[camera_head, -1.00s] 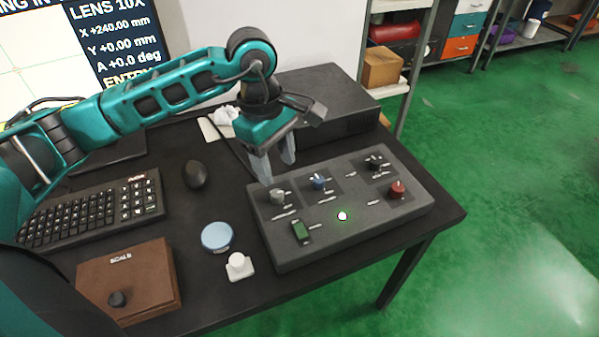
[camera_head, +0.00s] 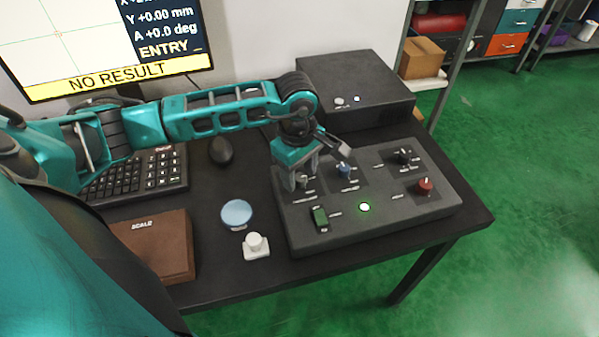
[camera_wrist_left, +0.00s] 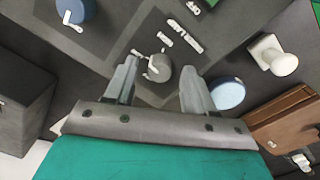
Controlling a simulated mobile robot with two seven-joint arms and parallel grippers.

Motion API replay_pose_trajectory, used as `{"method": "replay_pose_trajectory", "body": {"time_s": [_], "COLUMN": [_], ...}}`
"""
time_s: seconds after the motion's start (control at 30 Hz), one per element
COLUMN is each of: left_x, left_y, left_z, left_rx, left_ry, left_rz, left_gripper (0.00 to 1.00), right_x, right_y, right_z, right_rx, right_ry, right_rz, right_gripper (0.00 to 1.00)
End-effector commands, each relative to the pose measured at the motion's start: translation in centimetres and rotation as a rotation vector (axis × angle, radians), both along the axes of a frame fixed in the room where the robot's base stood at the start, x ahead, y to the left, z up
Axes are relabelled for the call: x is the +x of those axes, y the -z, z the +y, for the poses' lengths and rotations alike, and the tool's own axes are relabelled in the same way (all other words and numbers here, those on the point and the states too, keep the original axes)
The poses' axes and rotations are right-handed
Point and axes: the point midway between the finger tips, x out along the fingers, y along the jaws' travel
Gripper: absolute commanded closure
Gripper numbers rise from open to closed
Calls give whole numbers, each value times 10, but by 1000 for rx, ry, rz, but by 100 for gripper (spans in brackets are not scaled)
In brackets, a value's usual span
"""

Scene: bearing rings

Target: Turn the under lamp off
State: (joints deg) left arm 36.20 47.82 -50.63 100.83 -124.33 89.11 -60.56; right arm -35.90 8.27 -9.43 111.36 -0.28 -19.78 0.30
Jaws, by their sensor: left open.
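A dark grey control panel (camera_head: 385,215) lies on the black table. It carries a grey knob (camera_head: 304,182), a blue knob (camera_head: 344,169), a black knob (camera_head: 403,157), a red knob (camera_head: 425,186), a green rocker switch (camera_head: 320,217) and a lit round indicator (camera_head: 364,207). My left gripper (camera_head: 303,179) is open and points down at the grey knob. In the left wrist view, the grey knob (camera_wrist_left: 157,68) shows between the two spread fingertips (camera_wrist_left: 160,76), apart from both; the blue knob (camera_wrist_left: 75,11) is at upper left. My right gripper is not in view.
A black box (camera_head: 355,85) stands behind the panel. A white-knobbed device (camera_head: 256,245), a light-blue disc (camera_head: 236,213), a brown scale box (camera_head: 160,243), a mouse (camera_head: 221,150) and a keyboard (camera_head: 130,180) lie left of the panel. A monitor (camera_head: 110,45) stands behind.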

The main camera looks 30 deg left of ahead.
Motion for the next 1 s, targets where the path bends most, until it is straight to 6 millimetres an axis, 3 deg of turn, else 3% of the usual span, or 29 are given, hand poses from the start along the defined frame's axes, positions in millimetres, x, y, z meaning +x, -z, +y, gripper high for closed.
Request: {"method": "replay_pose_trajectory", "body": {"time_s": [0.37, 0.9, 1.0], "left_x": [0, 0, 0], "left_y": [6, 6, 6], "left_z": [0, 0, 0], "left_rx": [-1, 0, 0], "left_ry": [1, 0, 0], "left_rz": [0, 0, 0], "left_gripper": [46, 97, 100], "right_x": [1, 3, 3], "right_y": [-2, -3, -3], "right_z": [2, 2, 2], "right_rx": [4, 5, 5], "right_ry": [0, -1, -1], "right_rz": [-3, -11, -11], "right_gripper": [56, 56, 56]}}
